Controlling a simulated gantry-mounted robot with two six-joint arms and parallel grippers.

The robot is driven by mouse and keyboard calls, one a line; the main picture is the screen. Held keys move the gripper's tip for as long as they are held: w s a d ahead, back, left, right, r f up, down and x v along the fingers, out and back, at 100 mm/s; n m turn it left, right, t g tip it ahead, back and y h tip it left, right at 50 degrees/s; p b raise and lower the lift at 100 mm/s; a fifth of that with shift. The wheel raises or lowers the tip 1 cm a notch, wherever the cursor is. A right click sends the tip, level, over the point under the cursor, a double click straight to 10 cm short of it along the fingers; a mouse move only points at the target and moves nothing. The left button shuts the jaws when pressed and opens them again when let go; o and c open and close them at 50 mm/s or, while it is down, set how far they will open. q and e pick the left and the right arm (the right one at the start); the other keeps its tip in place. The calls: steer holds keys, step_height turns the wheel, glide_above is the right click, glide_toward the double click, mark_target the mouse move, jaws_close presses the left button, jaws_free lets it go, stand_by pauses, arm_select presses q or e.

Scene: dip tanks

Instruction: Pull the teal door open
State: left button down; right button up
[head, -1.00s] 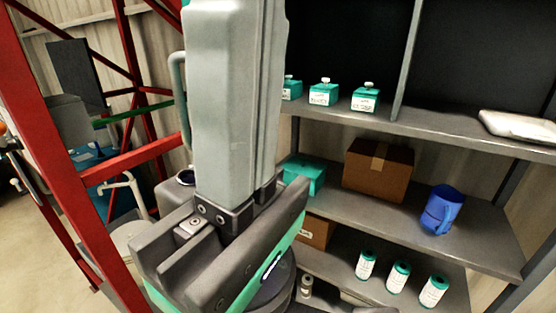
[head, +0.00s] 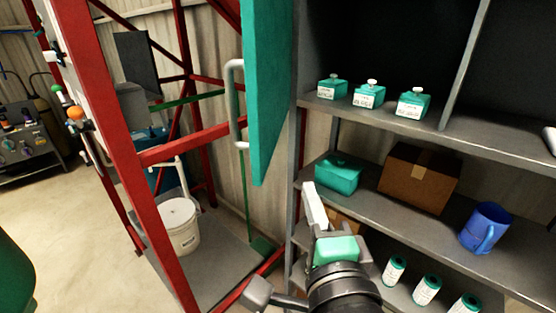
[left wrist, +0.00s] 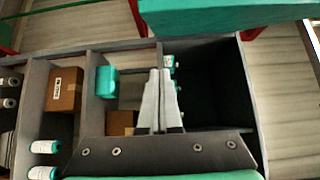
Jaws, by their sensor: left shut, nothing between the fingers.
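The teal door (head: 265,90) stands swung out at the left side of the shelf unit, seen nearly edge-on, with the shelves uncovered. Its grey bar handle (head: 236,105) is on the face turned left, and nothing holds it. My left gripper (head: 314,205) is below and right of the door, in front of the lower shelves, apart from the door. In the left wrist view its two grey fingers (left wrist: 158,88) are together and empty. The door also shows along the top of that view (left wrist: 225,16). My right gripper is not in view.
A red frame (head: 130,165) and a white bucket (head: 180,226) stand left of the door.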

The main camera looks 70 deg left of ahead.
arm_select(q)
steer(key=s+a+p, duration=0.1)
steer(key=a+p, duration=0.5)
steer(key=a, duration=0.5)
steer(key=shift+s, duration=0.15)
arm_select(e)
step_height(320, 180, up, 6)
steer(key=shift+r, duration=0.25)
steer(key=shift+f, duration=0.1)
